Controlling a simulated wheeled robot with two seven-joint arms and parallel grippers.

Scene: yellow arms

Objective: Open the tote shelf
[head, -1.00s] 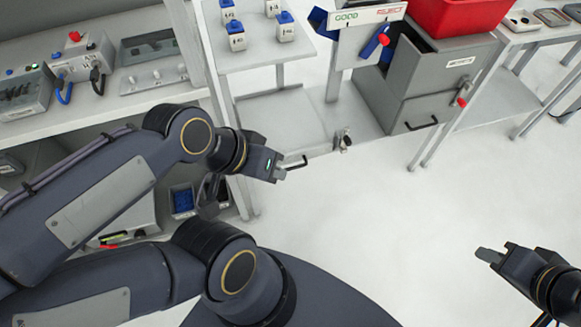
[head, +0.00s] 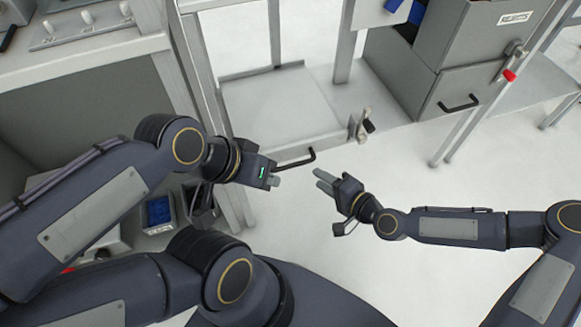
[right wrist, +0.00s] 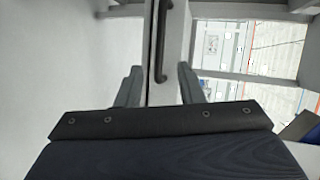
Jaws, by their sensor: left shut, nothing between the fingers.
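The tote shelf (head: 285,115) is a low light-grey sliding tray under the table, with a black bar handle (head: 297,160) on its front edge. The handle also shows in the right wrist view (right wrist: 161,45), upright at the upper middle. My left gripper (head: 274,181) is shut and empty, just below the left end of the handle; I cannot tell if it touches. My right gripper (head: 319,180) is open and empty, below and right of the handle. In the right wrist view its fingers (right wrist: 160,88) stand apart, with the shelf edge and handle between and beyond them.
A metal latch-like fitting (head: 360,125) stands at the shelf's right front corner. A grey cabinet (head: 450,85) with a black handle is at right. The workbench (head: 95,58) and its leg (head: 205,110) are at left. The white floor in front is clear.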

